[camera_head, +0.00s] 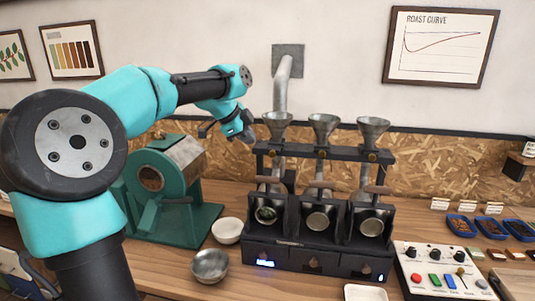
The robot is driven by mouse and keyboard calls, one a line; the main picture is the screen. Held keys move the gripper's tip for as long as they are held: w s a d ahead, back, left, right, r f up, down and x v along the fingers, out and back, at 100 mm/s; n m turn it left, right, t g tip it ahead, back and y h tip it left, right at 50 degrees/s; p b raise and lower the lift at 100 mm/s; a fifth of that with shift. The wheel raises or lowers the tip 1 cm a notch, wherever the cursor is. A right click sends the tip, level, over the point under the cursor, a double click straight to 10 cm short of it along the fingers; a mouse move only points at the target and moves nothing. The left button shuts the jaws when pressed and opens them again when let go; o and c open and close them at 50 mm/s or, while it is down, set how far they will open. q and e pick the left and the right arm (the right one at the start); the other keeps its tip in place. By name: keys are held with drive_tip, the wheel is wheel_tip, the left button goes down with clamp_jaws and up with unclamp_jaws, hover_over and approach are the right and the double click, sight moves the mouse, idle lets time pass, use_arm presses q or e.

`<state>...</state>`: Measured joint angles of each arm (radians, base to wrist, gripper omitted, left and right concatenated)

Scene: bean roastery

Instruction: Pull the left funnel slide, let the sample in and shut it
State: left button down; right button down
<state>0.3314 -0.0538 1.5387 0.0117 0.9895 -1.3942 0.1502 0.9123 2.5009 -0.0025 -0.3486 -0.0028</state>
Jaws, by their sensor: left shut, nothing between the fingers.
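A dark rack (310,155) holds three metal funnels in a row: the left funnel (277,121), the middle funnel (322,125) and the right funnel (373,128). A small brass knob (276,153) sits under the left funnel, and a wooden handle (268,179) is lower down; I cannot tell how far the slide is in. The round opening (266,214) below the left funnel shows greenish contents; the other two look empty. My right gripper is not in view.
A green roaster (175,205) stands left of the rack. A control box (440,270) and blue trays (462,225) are on the right. A pipe (282,85) rises behind the left funnel.

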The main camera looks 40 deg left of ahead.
sight(275, 149)
use_arm(q)
drive_tip(key=w+a+f, duration=0.1)
drive_tip(key=w+f, duration=0.7)
drive_tip(key=w, duration=0.1)
drive_tip(key=shift+w, duration=0.15)
idle(0.4)
drive_tip(key=shift+f, duration=0.1)
